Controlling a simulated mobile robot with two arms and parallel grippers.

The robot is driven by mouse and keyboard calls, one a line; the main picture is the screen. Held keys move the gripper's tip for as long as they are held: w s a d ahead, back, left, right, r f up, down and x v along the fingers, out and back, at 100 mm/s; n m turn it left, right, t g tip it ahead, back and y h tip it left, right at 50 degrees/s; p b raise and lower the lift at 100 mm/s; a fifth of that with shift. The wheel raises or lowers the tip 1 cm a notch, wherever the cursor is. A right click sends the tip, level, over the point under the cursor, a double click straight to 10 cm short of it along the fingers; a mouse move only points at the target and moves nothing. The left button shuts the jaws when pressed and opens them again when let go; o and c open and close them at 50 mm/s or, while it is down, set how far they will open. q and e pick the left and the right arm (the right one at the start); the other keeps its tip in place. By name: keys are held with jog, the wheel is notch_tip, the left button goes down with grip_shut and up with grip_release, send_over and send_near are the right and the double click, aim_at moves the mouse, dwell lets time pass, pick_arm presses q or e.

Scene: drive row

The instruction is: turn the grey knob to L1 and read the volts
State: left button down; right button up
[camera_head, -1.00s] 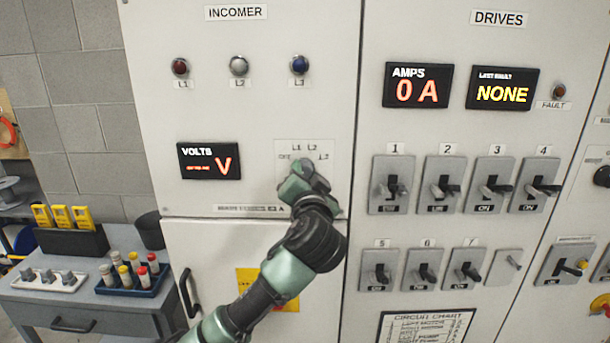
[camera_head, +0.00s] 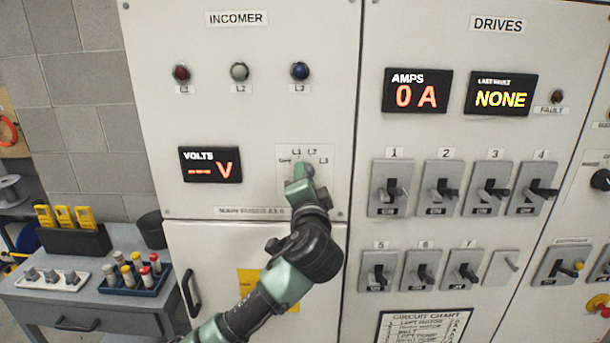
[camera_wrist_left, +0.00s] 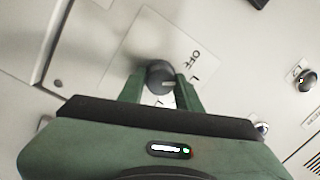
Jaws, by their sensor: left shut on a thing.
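The grey knob (camera_wrist_left: 160,77) shows in the wrist view on a pale plate (camera_wrist_left: 190,42). My left gripper (camera_wrist_left: 161,88) has a finger on each side of it and is shut on it. A light mark on the knob points right, near the OFF and L lettering; I cannot tell exactly which position it marks. In the head view my left gripper (camera_head: 302,172) covers the knob below the L1, L2 and L3 labels. The volts display (camera_head: 210,164) shows three dashes and V. My right gripper is not in view.
Red (camera_head: 181,73), white (camera_head: 239,71) and blue (camera_head: 299,71) lamps sit above the display. Several drive switches (camera_head: 391,188) are on the panel to the right. A grey bench (camera_head: 100,310) with trays stands at lower left.

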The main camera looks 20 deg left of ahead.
pick_arm(q)
jog(key=shift+m+p, duration=0.5)
jog(key=shift+m, duration=0.8)
jog(key=c, duration=1)
grip_release()
jog(key=shift+o, duration=0.2)
jog(key=shift+f, duration=0.1)
jog(key=shift+f, duration=0.1)
